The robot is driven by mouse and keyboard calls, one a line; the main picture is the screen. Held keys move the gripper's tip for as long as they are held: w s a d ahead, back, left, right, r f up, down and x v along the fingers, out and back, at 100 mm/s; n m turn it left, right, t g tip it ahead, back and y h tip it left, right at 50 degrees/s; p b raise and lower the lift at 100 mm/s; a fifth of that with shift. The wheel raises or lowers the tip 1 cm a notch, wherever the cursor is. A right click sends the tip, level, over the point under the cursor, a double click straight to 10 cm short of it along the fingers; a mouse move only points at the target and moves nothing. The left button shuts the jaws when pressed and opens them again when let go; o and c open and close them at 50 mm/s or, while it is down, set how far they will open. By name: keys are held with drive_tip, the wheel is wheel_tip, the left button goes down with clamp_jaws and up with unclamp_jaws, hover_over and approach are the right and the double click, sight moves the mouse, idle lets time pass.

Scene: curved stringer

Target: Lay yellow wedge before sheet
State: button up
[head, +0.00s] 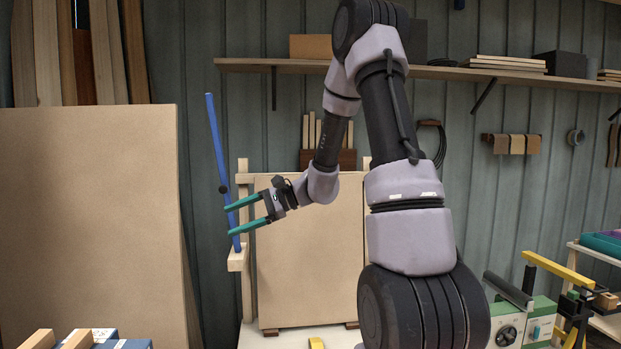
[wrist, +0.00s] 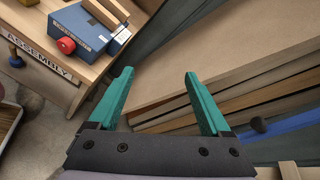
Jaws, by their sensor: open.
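A small yellow piece, seemingly the yellow wedge (head: 316,343), shows at the bottom edge of the head view, cut off by the frame. It lies on a pale surface in front of a tan sheet (head: 310,255), which stands upright on small dark feet. My gripper (head: 230,220) has green fingers, spread apart and empty, and is raised left of the sheet, well above and away from the yellow piece. The wrist view shows the open fingers (wrist: 159,75) with nothing between them. The wedge is not in the wrist view.
A blue rod (head: 215,140) stands tilted by my fingers; in the wrist view the rod (wrist: 292,122) is outside them, at right. Large panels (head: 90,220) stand at left. A wooden assembly bench (wrist: 75,80) holds a blue box (wrist: 88,28). A green machine (head: 540,322) is at right.

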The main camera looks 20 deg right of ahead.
drive_tip(key=s+d+r+n+t+h, duration=0.1)
drive_tip(key=s+d+r+n+h, duration=0.2)
drive_tip(key=s, duration=0.4)
drive_tip(key=s+d+r+n+t+h, duration=0.1)
drive_tip(key=s+d+r+n+h, duration=0.2)
drive_tip(key=s, duration=0.5)
drive_tip(key=s+d+r+n+t+h, duration=0.1)
drive_tip(key=s+d+r+n+h, duration=0.2)
drive_tip(key=s+r, duration=0.4)
drive_tip(key=shift+s+d+h, duration=0.45)
drive_tip(key=shift+d+h, duration=0.25)
drive_tip(key=shift+h, duration=0.5)
